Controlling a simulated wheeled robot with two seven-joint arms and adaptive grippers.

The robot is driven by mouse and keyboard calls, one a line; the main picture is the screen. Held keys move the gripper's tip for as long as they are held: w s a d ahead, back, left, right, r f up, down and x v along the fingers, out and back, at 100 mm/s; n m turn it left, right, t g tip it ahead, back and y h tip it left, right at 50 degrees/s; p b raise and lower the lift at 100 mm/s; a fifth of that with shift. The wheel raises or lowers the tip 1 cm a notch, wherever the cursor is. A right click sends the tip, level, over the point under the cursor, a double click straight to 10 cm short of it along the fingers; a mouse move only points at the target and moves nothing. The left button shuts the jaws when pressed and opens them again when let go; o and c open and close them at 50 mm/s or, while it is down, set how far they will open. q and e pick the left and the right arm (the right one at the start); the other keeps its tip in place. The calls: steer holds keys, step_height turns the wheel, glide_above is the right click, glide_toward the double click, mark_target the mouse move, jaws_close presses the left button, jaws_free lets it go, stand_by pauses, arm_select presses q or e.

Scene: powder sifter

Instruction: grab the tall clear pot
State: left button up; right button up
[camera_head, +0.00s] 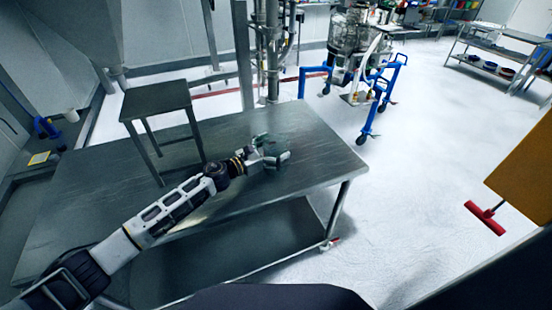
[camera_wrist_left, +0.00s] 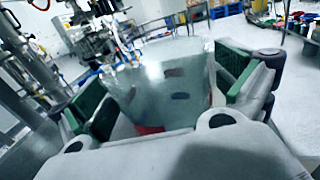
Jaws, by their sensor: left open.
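The tall clear pot (camera_head: 269,143) stands on the metal table near its right end. It is see-through and partly hidden by my left gripper in the head view. My left gripper (camera_head: 277,159) is open, with its fingers at the near side of the pot. In the left wrist view the pot (camera_wrist_left: 165,92) fills the room between the two green-padded fingers of the left gripper (camera_wrist_left: 170,105). I cannot tell whether the pads touch it. My right gripper is not in view.
The metal table (camera_head: 100,185) is mostly bare. A small metal stool (camera_head: 155,100) stands at its back left. Blue-framed wheeled equipment (camera_head: 385,80) stands beyond the table. The white floor (camera_head: 430,170) to the right is mostly open, with a red-ended tool (camera_head: 486,217) there.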

arm_select(q)
steer(key=shift+c, duration=0.4)
steer(key=c, duration=1.3)
steer(key=shift+o, duration=0.2)
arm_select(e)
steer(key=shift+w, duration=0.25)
arm_select(q)
steer(key=shift+r, duration=0.1)
